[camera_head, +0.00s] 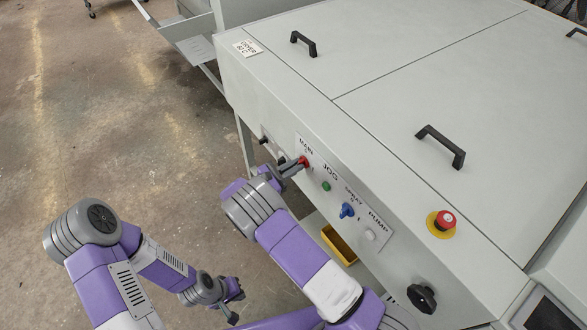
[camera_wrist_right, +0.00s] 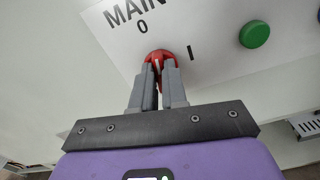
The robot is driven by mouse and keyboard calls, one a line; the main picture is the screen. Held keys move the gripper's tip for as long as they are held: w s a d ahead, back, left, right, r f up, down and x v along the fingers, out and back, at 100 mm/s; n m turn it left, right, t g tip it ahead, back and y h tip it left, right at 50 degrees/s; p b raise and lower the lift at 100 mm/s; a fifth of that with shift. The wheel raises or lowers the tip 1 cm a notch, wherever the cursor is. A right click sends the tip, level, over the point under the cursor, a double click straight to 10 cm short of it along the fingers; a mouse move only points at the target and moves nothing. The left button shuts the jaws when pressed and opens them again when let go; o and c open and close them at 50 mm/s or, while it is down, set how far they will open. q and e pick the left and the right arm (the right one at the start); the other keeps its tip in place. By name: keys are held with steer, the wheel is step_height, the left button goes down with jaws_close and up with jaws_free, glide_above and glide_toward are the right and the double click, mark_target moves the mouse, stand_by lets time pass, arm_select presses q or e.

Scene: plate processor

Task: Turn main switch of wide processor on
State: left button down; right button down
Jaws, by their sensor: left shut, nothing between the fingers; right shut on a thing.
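The red main switch (camera_head: 304,161) sits on the front panel of the wide grey processor (camera_head: 285,104), under the word MAIN. In the right wrist view the red knob (camera_wrist_right: 160,56) lies below the marks 0 and I, with a pale line on it. My right gripper (camera_head: 297,166) is shut on this knob, and its two grey fingers (camera_wrist_right: 159,84) cover part of it. I cannot tell exactly which mark the knob points to. My left gripper (camera_head: 235,304) is shut and empty, low over the floor and away from the panel.
Right of the switch are a green JOG button (camera_head: 326,186), a blue SPRAY knob (camera_head: 347,210) and a white PUMP button (camera_head: 369,235). A red emergency button (camera_head: 445,219) on yellow and a black knob (camera_head: 422,298) lie further right. A yellow bin (camera_head: 339,244) stands below.

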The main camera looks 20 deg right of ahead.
steer(key=shift+s+f+m+b, duration=0.1)
steer(key=shift+f+m+b, duration=0.05)
steer(key=shift+m+b, duration=3.15)
steer(key=shift+s+f+m+b, duration=0.15)
steer(key=shift+m+b, duration=2.05)
steer(key=shift+m, duration=2.2)
steer(key=c, duration=1.2)
jaws_free()
steer(key=shift+o, duration=0.2)
